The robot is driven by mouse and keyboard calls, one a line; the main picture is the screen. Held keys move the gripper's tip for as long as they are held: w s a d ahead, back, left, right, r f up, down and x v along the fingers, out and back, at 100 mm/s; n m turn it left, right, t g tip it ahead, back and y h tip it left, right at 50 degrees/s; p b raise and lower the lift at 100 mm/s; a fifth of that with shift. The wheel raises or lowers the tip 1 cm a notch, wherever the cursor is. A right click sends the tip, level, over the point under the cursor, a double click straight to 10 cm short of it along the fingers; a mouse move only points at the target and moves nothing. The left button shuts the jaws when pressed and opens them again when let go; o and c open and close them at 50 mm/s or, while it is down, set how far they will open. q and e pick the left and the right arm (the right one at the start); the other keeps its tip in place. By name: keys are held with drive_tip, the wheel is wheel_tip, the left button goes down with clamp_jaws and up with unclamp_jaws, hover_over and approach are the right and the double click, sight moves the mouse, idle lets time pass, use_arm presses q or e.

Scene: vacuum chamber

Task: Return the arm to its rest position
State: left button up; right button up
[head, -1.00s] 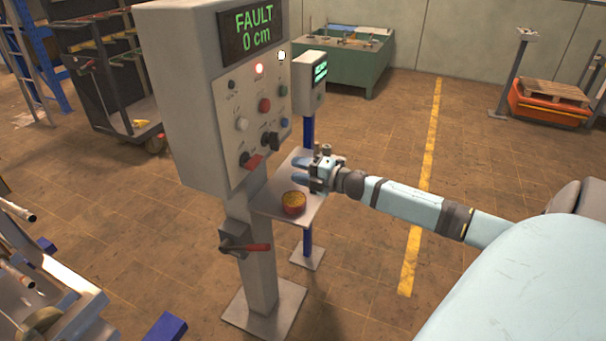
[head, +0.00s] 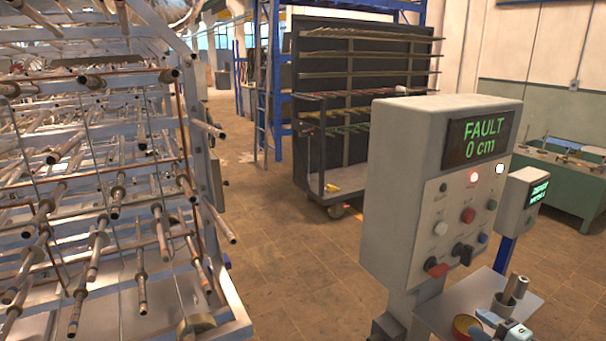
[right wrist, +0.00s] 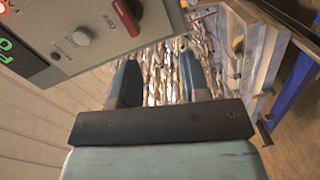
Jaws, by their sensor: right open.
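My right gripper (head: 483,325) is at the bottom right of the head view, partly cut off by the frame edge. It is beside the grey control panel (head: 400,190), over the small metal shelf (head: 450,300). In the right wrist view, my right gripper (right wrist: 160,80) has its two blue fingers apart with nothing between them. The panel fills the upper left of that view, close to the fingers. Most of my right arm is outside the head view. My left gripper is in neither view.
The panel display (head: 478,139) reads FAULT 0 cm, with a red lamp (head: 473,177) lit. A red-rimmed bowl (head: 466,327) is on the shelf near the gripper. A large tube rack (head: 120,200) stands left, a dark cart (head: 365,110) behind. Floor between is clear.

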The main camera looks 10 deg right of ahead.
drive_tip(key=s+a+f+m+g+h, duration=0.1)
drive_tip(key=s+a+f+m+g, duration=0.1)
drive_tip(key=s+a+f+m, duration=0.3)
drive_tip(key=s+a+f+m+g+h+p, duration=0.1)
drive_tip(key=s+a+f+m, duration=0.4)
drive_tip(key=s+a, duration=0.6)
drive_tip(key=s+a+f+m+g, duration=0.2)
drive_tip(key=s+a+f+m, duration=0.4)
drive_tip(key=a, duration=0.5)
drive_tip(key=shift+s+a+m+g+h+p, duration=0.2)
drive_tip(key=shift+s+m+g+h+p, duration=0.15)
drive_tip(key=shift+s, duration=0.65)
